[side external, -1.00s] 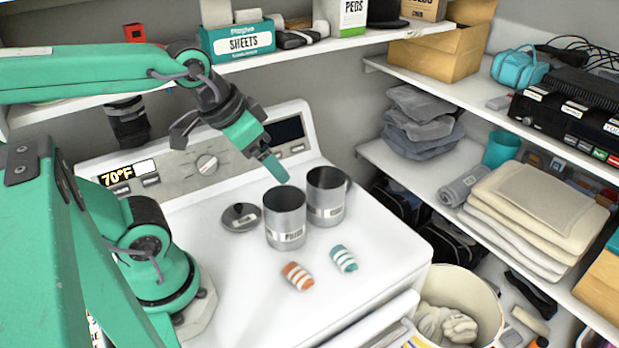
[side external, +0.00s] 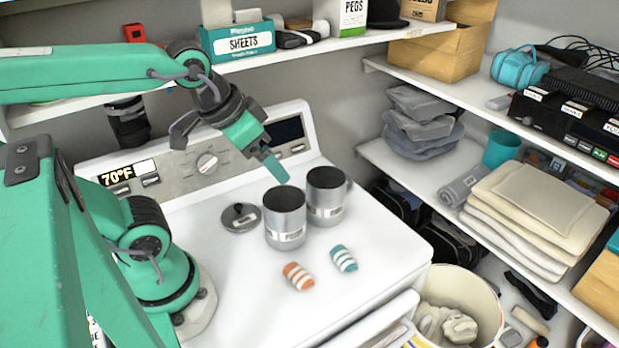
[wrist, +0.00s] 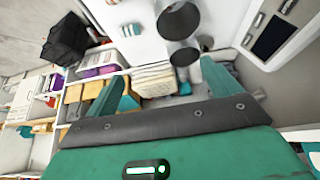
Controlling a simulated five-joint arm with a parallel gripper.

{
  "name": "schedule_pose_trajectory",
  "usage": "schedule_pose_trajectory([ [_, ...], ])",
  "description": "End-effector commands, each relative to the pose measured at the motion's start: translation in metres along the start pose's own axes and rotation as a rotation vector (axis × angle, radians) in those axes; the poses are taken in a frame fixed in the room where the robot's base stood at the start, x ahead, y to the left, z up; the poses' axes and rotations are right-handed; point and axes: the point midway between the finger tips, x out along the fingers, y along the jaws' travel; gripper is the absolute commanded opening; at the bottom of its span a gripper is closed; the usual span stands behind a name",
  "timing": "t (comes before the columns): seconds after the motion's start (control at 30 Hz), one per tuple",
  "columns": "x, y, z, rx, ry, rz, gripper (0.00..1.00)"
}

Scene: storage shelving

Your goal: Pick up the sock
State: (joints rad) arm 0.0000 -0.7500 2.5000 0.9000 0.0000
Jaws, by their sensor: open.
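Two small striped rolls that look like rolled socks lie on the white machine top: an orange-and-white one (side external: 298,276) and a teal-and-white one (side external: 344,258), side by side and apart. My gripper (side external: 274,168) is above and behind them, over the back of the two grey metal mugs. It is open and empty, with both teal fingers showing in the wrist view (wrist: 168,88).
Two open metal mugs, one front (side external: 285,228) and one behind (side external: 326,200), stand between my gripper and the rolls. A round lid (side external: 240,217) lies to their left. A bin with cloth (side external: 487,290) stands below the machine's right front. The front left top is clear.

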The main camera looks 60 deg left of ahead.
Motion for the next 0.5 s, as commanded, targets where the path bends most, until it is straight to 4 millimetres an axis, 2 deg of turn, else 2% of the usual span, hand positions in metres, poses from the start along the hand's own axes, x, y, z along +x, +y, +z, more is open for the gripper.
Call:
schedule_pose_trajectory([
  [0.27,0.007,0.004,0.000,-0.007,-0.025,0.007,0.89],
  [0.5,0.035,0.018,0.003,-0.036,-0.116,0.025,0.89],
])
